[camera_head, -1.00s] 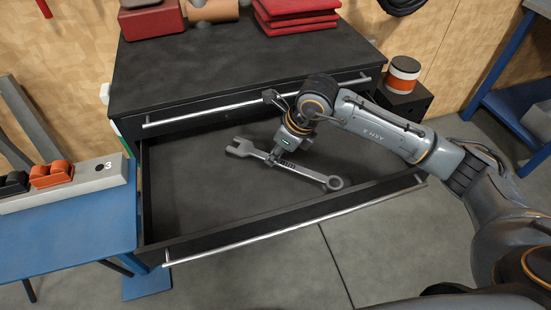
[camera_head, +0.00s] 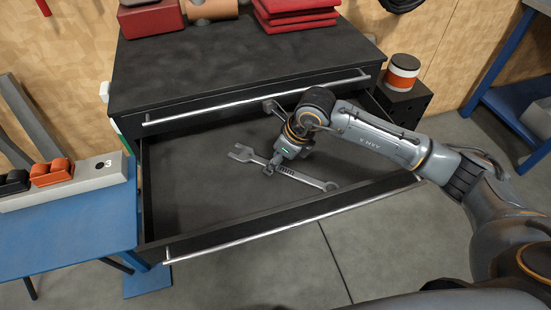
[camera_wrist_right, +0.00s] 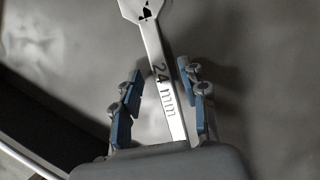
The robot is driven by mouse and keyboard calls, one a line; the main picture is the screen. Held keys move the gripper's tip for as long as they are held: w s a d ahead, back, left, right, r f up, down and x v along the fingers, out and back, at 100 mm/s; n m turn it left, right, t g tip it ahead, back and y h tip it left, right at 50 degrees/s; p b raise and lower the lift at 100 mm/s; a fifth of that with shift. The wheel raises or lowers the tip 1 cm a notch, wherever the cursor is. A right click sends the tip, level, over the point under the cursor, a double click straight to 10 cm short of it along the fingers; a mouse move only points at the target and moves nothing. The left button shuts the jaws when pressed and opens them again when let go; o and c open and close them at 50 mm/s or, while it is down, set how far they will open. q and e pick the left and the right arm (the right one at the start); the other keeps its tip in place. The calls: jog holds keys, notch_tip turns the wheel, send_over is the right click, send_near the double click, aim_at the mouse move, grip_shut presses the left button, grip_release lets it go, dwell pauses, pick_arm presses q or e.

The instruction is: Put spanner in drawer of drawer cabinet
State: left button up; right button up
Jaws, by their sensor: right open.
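The grey steel spanner (camera_head: 285,170) appears to lie on the floor of the open drawer (camera_head: 190,200) of the black drawer cabinet (camera_head: 240,70). Its open-jaw end points left and its ring end points right, near the drawer front. My right gripper (camera_head: 274,166) is over the middle of the handle, inside the drawer. In the right wrist view my right gripper (camera_wrist_right: 163,85) is open, with its blue-padded fingers spread on both sides of the spanner (camera_wrist_right: 158,62), which is marked 24 mm. Gaps show between handle and fingers. My left gripper is out of view.
Red boxes (camera_head: 298,12) stand on the cabinet top. A blue table (camera_head: 80,222) with a grey block (camera_head: 98,177) is close on the left. A black box (camera_head: 405,102) with an orange-and-white can (camera_head: 402,73) stands at the right. Much of the drawer floor is bare.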

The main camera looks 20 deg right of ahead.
aim_at(292, 173)
jog(key=b+v, duration=0.1)
jog(key=v, duration=1)
jog(key=shift+d+r, duration=0.15)
jog(key=shift+r, duration=0.2)
jog(key=shift+s, duration=0.15)
dwell(0.5)
